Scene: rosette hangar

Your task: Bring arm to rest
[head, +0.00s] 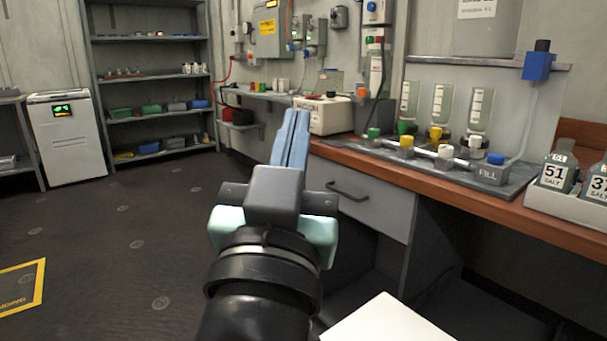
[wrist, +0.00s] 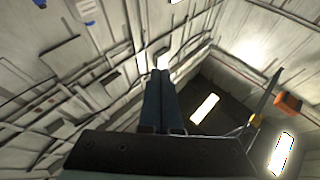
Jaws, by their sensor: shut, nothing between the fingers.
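My gripper (head: 293,138) shows in the middle of the head view, at the end of my arm, which rises from the bottom edge. Its two blue fingers lie side by side, shut, with nothing between them. The fingers point up and away, in front of the left end of the wooden workbench (head: 520,213). In the wrist view the shut gripper (wrist: 160,75) points toward walls and a bright ceiling-like area. No object is held.
A bench drawer (head: 362,190) and a white box (head: 325,115) are close on the right. A bottle rack (head: 565,206) stands at far right. Shelves (head: 155,77) and a white cabinet (head: 68,138) stand at the back left. The dark floor (head: 120,235) at left is clear.

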